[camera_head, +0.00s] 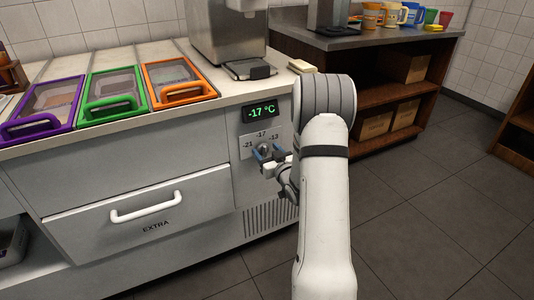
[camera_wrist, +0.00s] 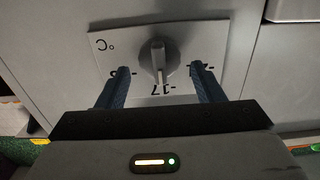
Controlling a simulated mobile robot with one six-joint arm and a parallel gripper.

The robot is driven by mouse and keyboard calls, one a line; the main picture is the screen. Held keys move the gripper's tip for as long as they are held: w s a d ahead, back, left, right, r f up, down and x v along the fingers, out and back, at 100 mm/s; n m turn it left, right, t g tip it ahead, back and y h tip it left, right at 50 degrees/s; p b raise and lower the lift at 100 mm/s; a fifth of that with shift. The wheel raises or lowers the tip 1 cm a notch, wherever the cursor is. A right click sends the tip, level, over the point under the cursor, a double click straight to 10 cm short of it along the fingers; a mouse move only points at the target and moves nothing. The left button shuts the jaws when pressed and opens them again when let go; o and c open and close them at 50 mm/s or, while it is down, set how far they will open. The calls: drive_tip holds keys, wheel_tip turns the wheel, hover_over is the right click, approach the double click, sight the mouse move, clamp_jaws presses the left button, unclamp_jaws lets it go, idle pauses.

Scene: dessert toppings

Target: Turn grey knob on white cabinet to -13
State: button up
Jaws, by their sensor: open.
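The grey knob (camera_wrist: 158,62) sits on a light dial plate (camera_wrist: 102,44) on the front of the white cabinet (camera_head: 215,155). In the wrist view the plate looks upside down, and the knob's ridge points toward the -17 mark. The side labels are partly hidden by my fingers. In the head view the plate shows -21, -17 and -13, and the display (camera_head: 260,111) above reads -17 °C. My gripper (camera_wrist: 161,68) is open, with one blue finger on each side of the knob and a visible gap to it. In the head view my gripper (camera_head: 266,155) partly covers the knob.
A drawer with a white handle (camera_head: 145,206) marked EXTRA is left of the dial. Purple, green and orange lidded bins (camera_head: 172,82) and a metal machine (camera_head: 228,32) are on top. A vent grille (camera_head: 270,217) lies below the dial. Open floor (camera_head: 430,190) is at right.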

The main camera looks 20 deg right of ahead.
drive_tip(key=shift+w, duration=0.2)
drive_tip(key=shift+c, duration=0.2)
drive_tip(key=c, duration=0.9)
drive_tip(key=shift+m, duration=0.3)
drive_tip(key=m, duration=0.5)
drive_tip(key=shift+d, duration=0.3)
drive_tip(key=m, duration=0.6)
drive_tip(key=shift+d+f, duration=0.2)
drive_tip(key=shift+f, duration=0.05)
drive_tip(key=shift+m+p, duration=0.3)
